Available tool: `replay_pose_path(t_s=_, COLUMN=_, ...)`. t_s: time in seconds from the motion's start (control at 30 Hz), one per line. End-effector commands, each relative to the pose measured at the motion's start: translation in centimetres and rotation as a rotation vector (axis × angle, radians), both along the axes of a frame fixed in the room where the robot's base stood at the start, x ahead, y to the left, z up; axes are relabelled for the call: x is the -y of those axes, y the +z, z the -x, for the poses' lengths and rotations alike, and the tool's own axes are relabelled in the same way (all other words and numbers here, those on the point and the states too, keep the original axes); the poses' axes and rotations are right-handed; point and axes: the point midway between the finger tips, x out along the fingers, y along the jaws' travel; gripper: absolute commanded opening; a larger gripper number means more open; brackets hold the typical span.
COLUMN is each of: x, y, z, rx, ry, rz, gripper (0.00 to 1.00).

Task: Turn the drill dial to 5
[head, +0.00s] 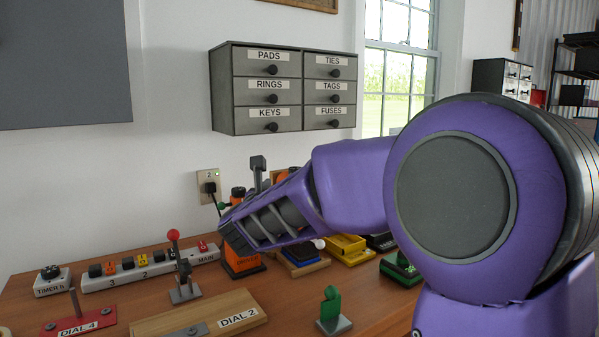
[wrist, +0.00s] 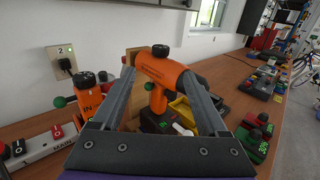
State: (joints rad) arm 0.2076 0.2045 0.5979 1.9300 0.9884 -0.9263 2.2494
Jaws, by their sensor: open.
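The orange drill (wrist: 163,75) stands upright in the wrist view, between and beyond my fingers, its body pointing right. A black round knob (wrist: 160,50) sits on top of it, and this looks like the dial; its setting is too small to read. My gripper (wrist: 158,78) is open and empty, with one finger on each side of the drill's body in the picture. I cannot tell whether either finger touches it. In the head view my arm hides most of the drill.
Another orange tool (wrist: 88,102) stands left of the drill, near a wall outlet (wrist: 60,57). A power strip (head: 150,268), a red-knobbed lever (head: 181,265) and the DIAL 2 board (head: 205,315) are on the wooden bench. A drawer cabinet (head: 283,88) hangs above.

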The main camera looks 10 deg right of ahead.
Motion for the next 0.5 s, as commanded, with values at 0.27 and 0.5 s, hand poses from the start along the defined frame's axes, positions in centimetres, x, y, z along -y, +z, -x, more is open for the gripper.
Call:
replay_pose_path(t_s=0.27, x=2.3, y=-0.1, z=-5.8, rx=-0.001, ry=-0.004, rz=-0.004, gripper=0.77)
replay_pose_path(t_s=0.5, x=4.1, y=-0.1, z=-10.5, rx=0.000, ry=-0.004, rz=-0.002, gripper=0.77)
